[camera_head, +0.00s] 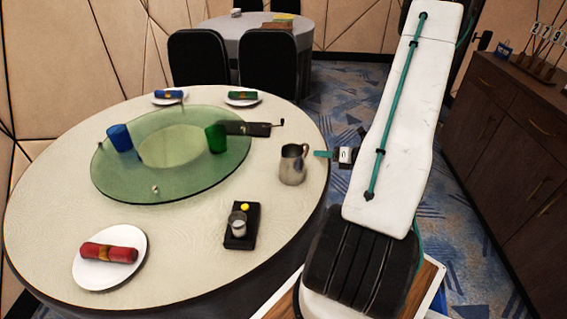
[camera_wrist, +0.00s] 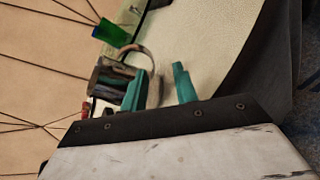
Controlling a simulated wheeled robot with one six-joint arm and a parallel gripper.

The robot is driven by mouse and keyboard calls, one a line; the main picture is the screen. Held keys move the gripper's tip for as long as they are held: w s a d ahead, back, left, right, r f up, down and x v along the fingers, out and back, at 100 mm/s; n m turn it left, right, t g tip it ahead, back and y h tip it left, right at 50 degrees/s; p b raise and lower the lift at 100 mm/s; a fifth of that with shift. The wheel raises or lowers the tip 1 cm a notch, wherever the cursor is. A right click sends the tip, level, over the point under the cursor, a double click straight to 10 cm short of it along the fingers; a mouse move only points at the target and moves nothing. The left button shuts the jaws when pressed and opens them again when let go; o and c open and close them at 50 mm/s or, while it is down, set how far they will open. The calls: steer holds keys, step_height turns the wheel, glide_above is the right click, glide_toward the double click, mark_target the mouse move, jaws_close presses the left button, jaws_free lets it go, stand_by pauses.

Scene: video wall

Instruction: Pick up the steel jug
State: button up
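The steel jug (camera_head: 292,166) stands upright near the right edge of the round table, with its handle on the right side. My gripper (camera_head: 322,154) is just to the right of the jug, around the height of its handle. In the wrist view the jug (camera_wrist: 108,76) is left of my gripper (camera_wrist: 160,72), its lower part hidden by the left teal finger. The two teal fingers are apart. The curved handle shows beyond them, toward the left finger. Whether a finger touches the handle, I cannot tell.
The cream table (camera_head: 190,255) carries a glass turntable (camera_head: 120,185) with a blue cup (camera_head: 120,138) and a green cup (camera_head: 215,138). A black tray (camera_head: 241,238) holds small containers before the jug. A plate (camera_head: 86,272) bears a red napkin. A sideboard (camera_head: 500,130) stands right.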

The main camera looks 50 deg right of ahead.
mark_target(301, 153)
steer(key=x, duration=0.5)
steer(key=a+x, duration=0.1)
steer(key=x, duration=0.2)
steer(key=shift+w+r, duration=0.1)
steer(key=shift+r, duration=0.2)
jaws_close()
